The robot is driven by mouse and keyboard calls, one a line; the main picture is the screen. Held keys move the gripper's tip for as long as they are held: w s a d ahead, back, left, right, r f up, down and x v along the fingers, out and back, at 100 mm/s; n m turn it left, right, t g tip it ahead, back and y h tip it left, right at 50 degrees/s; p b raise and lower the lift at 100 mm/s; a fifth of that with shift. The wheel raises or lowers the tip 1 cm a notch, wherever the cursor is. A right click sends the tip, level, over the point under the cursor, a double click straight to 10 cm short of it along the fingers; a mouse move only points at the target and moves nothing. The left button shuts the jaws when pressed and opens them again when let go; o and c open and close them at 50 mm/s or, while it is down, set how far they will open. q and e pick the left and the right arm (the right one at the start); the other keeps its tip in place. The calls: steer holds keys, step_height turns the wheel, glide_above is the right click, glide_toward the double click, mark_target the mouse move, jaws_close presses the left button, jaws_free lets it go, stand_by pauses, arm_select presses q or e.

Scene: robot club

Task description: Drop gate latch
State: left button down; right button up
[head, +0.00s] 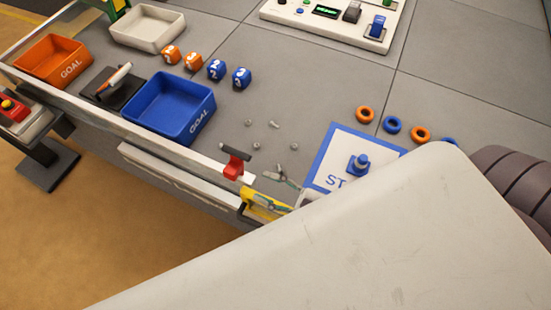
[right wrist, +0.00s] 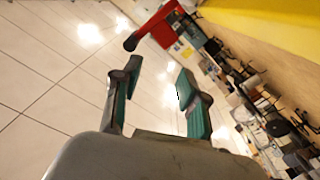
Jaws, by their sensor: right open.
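The gate latch is a red lever (head: 235,165) with a dark handle end, at the table's front edge in the head view. A yellow panel (head: 262,204), seemingly the gate, shows below the edge; yellow (right wrist: 275,28) also fills the wrist view's upper right corner. My right gripper (head: 268,188) is just right of the latch, partly hidden by my pale arm. Its teal-padded fingers (right wrist: 155,83) are open and empty, apart from the latch. My left gripper is out of view.
A blue bin (head: 168,103), an orange bin (head: 53,60) and several numbered cubes (head: 216,69) are on the left. A blue-bordered start mat (head: 345,142), several rings (head: 392,125) and a control panel (head: 333,16) are on the right. Small metal pieces (head: 273,125) lie near the latch.

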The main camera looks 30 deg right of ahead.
steer(key=shift+v, duration=0.8)
